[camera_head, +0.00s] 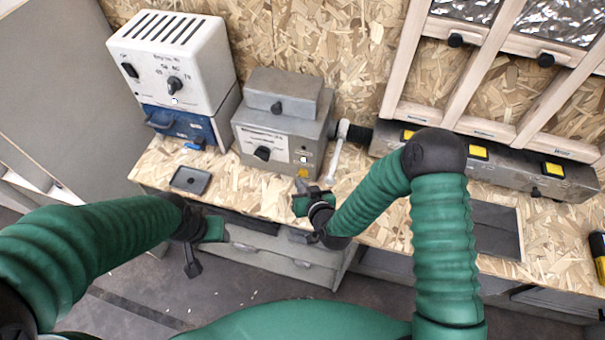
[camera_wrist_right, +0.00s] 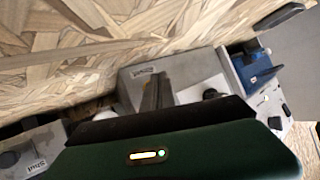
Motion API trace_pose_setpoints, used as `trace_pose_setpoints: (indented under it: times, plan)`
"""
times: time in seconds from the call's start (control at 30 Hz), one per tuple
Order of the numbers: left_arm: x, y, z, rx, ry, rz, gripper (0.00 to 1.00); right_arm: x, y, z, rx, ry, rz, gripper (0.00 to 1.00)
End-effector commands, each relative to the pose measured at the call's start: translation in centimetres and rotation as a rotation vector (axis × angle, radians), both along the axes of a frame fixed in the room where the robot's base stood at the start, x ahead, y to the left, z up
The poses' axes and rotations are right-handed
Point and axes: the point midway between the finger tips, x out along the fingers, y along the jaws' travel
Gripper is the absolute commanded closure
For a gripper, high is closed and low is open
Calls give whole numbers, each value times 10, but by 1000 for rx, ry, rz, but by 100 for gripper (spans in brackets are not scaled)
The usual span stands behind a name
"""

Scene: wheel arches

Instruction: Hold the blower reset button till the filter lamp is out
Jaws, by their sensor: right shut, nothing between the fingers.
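A grey metal box (camera_head: 283,118) stands on the bench with a black knob, a label plate, a small white spot like a lamp (camera_head: 303,160) and an orange-yellow patch (camera_head: 302,173) low on its right. Which part is the reset button, I cannot tell for sure. My right gripper (camera_head: 301,184) is shut and empty, in front of that lower right corner; whether it touches is unclear. In the right wrist view its fingers (camera_wrist_right: 158,92) are together before the grey box (camera_wrist_right: 185,72). My left gripper (camera_head: 193,266) hangs in front of the bench; its jaw state is unclear.
A white slotted unit (camera_head: 170,60) with knobs sits on a blue box (camera_head: 180,124) at left. A small dark tray (camera_head: 190,180) lies on the bench (camera_head: 240,190).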

Motion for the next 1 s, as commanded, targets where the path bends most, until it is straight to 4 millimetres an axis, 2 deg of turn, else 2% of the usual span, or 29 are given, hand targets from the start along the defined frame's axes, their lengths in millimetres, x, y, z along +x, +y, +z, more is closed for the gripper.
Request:
trace_pose_setpoints:
  times: [1.0]
  plan:
    - [0, 0, -1, 0, 0, 0, 49, 12, -4, 1, 0, -1, 0, 100]
